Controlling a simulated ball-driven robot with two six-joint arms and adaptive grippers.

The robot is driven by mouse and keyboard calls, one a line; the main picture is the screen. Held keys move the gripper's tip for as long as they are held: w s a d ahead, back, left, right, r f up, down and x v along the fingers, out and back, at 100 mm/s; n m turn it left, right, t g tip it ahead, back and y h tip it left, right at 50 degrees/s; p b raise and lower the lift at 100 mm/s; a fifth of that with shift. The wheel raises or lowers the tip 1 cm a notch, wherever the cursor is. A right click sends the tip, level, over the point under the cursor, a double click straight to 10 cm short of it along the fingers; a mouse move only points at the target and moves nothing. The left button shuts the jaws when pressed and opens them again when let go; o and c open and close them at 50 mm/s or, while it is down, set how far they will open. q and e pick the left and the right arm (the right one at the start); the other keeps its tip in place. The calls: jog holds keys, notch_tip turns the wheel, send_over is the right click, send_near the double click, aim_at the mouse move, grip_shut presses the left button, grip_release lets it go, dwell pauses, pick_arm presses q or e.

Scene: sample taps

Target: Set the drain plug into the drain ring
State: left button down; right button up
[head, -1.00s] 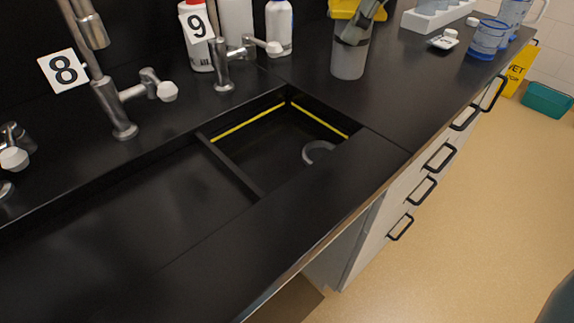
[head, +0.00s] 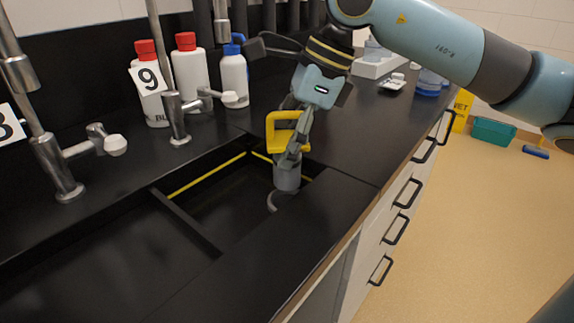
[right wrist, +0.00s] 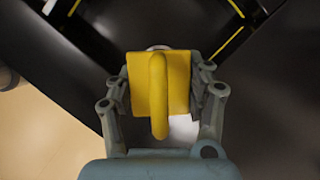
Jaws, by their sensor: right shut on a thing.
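My right gripper (head: 290,150) is shut on the drain plug, which has a yellow handle (head: 283,128) and a grey round body (head: 287,178). The plug looks upright over the sink basin. The drain ring (head: 271,202), a grey ring, shows as an arc at the plug's lower left; the rest is hidden. I cannot tell the gap between plug and ring. My left gripper is not in view.
A dark divider (head: 186,222) splits the black sink, and yellow strips (head: 205,176) line the right basin. Taps, including one tagged 9 (head: 177,120), stand behind. White bottles (head: 190,70) stand at the back. The black counter (head: 345,140) right of the basin is clear.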

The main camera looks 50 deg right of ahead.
notch_tip(320, 180, down, 4)
jog(key=shift+f, duration=0.1)
jog(key=shift+f+b, duration=0.25)
jog(key=shift+b, duration=0.35)
jog(key=o, duration=1.1)
jog(key=shift+o, duration=0.2)
jog(key=shift+r, duration=0.15)
